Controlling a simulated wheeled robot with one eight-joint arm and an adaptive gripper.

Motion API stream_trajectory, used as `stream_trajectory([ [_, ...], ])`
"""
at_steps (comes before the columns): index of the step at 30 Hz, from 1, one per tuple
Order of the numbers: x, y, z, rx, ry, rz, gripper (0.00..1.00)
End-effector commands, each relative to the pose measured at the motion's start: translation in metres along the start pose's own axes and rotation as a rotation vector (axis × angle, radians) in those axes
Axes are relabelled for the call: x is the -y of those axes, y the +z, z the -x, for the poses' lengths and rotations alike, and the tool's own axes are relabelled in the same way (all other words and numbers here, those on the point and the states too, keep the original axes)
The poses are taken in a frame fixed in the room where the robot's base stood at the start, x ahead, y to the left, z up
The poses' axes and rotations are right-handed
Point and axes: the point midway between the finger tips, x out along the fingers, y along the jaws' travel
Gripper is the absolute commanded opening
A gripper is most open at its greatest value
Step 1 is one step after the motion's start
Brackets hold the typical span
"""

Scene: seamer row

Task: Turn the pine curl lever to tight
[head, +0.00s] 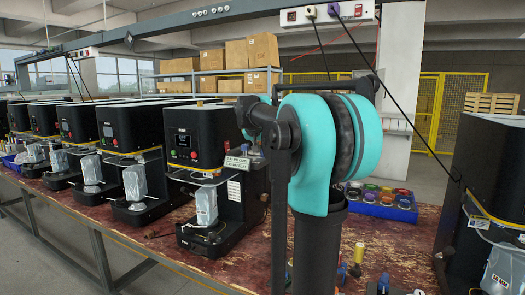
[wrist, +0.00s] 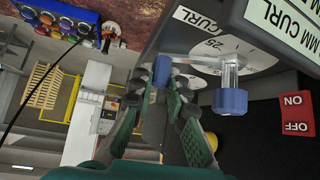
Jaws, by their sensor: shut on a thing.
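In the wrist view a curl dial (wrist: 262,58) sits on the side of a black machine, its plate marked "CURL" and "25". A second, larger blue knob (wrist: 230,101) on a metal stem stands to the right, apart from the fingers. A label ending in "MM CURL" (wrist: 285,25) is above. The tight mark is not readable. In the head view my arm hides the gripper's grip.
A red on/off switch (wrist: 296,118) is right of the dial. Black seaming machines (head: 193,135) line the worn red bench (head: 150,240). A blue tray of coloured lids (head: 380,208) stands behind my arm. Another black machine (head: 490,170) is close on the right.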

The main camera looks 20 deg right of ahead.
Motion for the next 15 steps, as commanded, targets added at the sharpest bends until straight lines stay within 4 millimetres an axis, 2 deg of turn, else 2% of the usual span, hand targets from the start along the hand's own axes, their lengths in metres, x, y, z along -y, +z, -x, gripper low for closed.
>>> stream_trajectory([
  [15,0.0,0.018,0.019,0.0,0.263,-0.262,0.0],
])
